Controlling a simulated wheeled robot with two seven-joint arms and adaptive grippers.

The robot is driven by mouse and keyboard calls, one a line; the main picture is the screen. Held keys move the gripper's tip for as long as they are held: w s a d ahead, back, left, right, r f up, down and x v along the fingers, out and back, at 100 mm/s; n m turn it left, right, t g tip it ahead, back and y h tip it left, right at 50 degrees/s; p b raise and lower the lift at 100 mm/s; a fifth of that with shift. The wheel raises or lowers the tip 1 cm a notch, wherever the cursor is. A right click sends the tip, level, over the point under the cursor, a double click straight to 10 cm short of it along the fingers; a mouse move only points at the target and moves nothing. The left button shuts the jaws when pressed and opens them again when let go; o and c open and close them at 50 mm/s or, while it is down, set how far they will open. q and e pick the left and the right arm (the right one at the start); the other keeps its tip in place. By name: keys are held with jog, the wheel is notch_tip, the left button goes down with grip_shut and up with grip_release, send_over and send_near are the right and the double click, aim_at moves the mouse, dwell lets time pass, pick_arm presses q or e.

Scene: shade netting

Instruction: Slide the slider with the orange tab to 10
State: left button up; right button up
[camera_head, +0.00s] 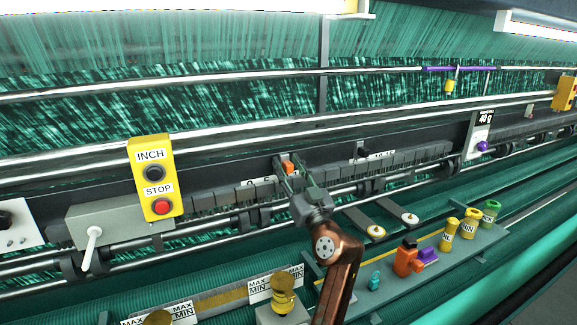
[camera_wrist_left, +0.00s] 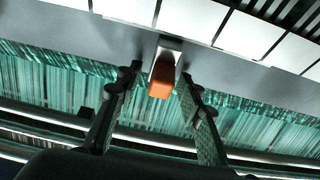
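The orange tab (camera_head: 289,168) of the slider sits near the left end of a scale rail, close to the labels "0" and "5" (camera_head: 257,183). A label that seems to read "10" (camera_head: 382,154) is further right on the rail. My left gripper (camera_head: 285,165) is at the orange tab with its fingers apart. In the left wrist view the orange tab (camera_wrist_left: 161,82) lies between the two open fingers (camera_wrist_left: 160,90), with a gap on each side. Exact contact cannot be told in the head view. My right gripper is not in view.
A yellow box with INCH and STOP buttons (camera_head: 152,178) and a white-handled lever (camera_head: 92,240) stand left. A black knob (camera_head: 361,150) is on the rail to the right.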

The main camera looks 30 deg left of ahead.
pick_arm(q)
jog(key=v, duration=1.2)
